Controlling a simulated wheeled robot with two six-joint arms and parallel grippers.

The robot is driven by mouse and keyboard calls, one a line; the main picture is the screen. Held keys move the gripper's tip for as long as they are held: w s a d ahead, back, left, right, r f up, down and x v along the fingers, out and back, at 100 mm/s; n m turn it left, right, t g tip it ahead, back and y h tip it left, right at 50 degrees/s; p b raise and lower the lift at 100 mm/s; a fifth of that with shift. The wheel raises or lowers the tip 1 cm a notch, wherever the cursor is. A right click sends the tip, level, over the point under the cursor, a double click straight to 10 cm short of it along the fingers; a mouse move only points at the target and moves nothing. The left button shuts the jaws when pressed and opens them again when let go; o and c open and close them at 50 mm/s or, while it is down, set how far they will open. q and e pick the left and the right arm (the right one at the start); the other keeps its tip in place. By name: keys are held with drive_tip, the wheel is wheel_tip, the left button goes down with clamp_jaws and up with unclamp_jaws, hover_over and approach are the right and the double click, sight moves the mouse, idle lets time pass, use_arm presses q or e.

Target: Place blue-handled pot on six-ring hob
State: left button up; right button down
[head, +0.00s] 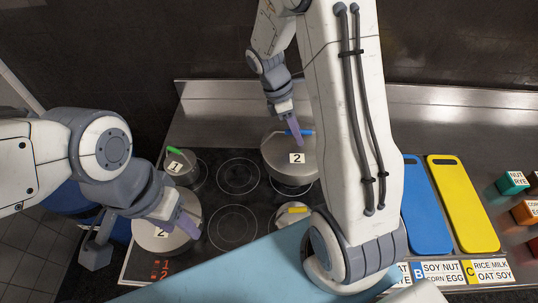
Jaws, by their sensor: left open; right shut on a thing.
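The blue-handled pot (281,160), a steel pot with a lid marked 2, is over the back right of the black six-ring hob (209,206). My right gripper (296,133) is shut at its blue handle. I cannot tell whether the pot's base touches the glass. My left gripper (186,222) is open, low over another steel pot marked 2 (148,238) at the front left of the hob; that pot's handle is hidden. A small green-handled pot marked 1 (183,177) stands at the back left. A small pot with a yellow handle (287,220) stands at the front right, partly hidden by my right arm.
Middle rings (238,176) are bare. Right of the hob lie a blue board (425,215) and a yellow board (464,205), with allergen labels (487,271) in front and small coloured blocks (512,183) at the far right. A steel backsplash (215,95) runs behind.

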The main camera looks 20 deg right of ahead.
sight(272, 154)
drive_tip(key=n, duration=0.2)
drive_tip(key=a+n+t+h+b, duration=0.1)
drive_tip(key=shift+w+r+n, duration=0.1)
drive_tip(key=shift+w+n, duration=0.05)
drive_tip(key=shift+n, duration=0.25)
drive_tip(key=a+n+t+b, duration=0.1)
drive_tip(key=n, duration=0.2)
drive_tip(key=a+n+t+b, duration=0.1)
drive_tip(key=a+n+t, duration=0.1)
drive_tip(key=n, duration=0.2)
drive_tip(key=a+n+t+b, duration=0.1)
drive_tip(key=a+n+t, duration=0.1)
drive_tip(key=n, duration=0.2)
drive_tip(key=shift+r, duration=0.3)
drive_tip(key=a+n+b, duration=0.1)
drive_tip(key=n, duration=0.2)
drive_tip(key=shift+a+t, duration=0.2)
drive_tip(key=shift+t, duration=0.2)
drive_tip(key=w+a+f, duration=0.7)
drive_tip(key=a+f, duration=0.1)
drive_tip(key=f, duration=0.3)
drive_tip(key=shift+w+a, duration=0.15)
drive_tip(key=shift+a, duration=0.25)
drive_tip(key=shift+f, duration=0.15)
drive_tip(key=c, duration=0.8)
unclamp_jaws()
